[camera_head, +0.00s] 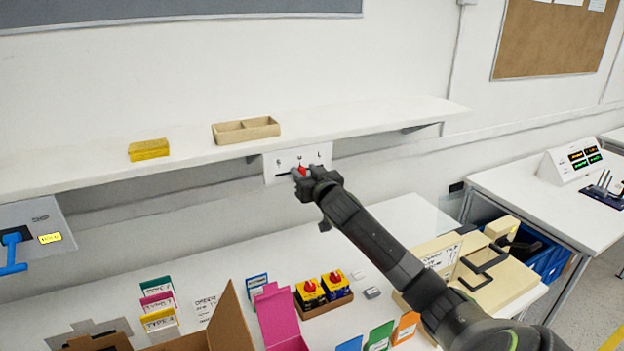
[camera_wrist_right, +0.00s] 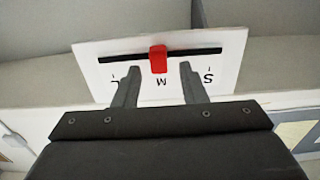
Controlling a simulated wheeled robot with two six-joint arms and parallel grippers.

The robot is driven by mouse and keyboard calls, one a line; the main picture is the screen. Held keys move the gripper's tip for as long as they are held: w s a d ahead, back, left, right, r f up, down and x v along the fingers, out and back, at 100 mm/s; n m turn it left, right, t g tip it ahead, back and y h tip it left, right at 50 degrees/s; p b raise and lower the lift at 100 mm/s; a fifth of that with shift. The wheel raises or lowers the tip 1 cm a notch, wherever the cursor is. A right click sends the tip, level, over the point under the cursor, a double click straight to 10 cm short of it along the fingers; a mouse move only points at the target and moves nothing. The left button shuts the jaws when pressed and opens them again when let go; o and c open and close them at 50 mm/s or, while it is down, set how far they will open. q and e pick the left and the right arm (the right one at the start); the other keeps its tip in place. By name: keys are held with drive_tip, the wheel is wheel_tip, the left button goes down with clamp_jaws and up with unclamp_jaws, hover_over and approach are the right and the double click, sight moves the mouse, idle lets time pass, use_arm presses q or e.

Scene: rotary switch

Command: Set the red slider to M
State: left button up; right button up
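A white panel (camera_head: 283,162) with a dark horizontal slot and the letters S, M and L is mounted under the front edge of the wall shelf. In the wrist view the panel (camera_wrist_right: 225,60) appears turned round, with L at left and S at right. The red slider (camera_wrist_right: 158,58) is in the slot, in line with the M mark; in the head view it (camera_head: 302,170) is partly hidden by my gripper. My right gripper (camera_wrist_right: 160,72) is open at the panel, one finger on each side of the slider with gaps between. My left gripper is not in view.
The wall shelf (camera_head: 400,112) above holds a wooden tray (camera_head: 246,130) and a yellow block (camera_head: 149,150). A panel with a blue handle (camera_head: 12,250) is at far left.

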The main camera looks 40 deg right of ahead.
drive_tip(key=shift+s+a+f, duration=0.1)
drive_tip(key=shift+s, duration=0.45)
drive_tip(key=b+v, duration=0.3)
drive_tip(key=v, duration=1.3)
drive_tip(key=shift+b, duration=0.35)
drive_tip(key=shift+s, duration=0.15)
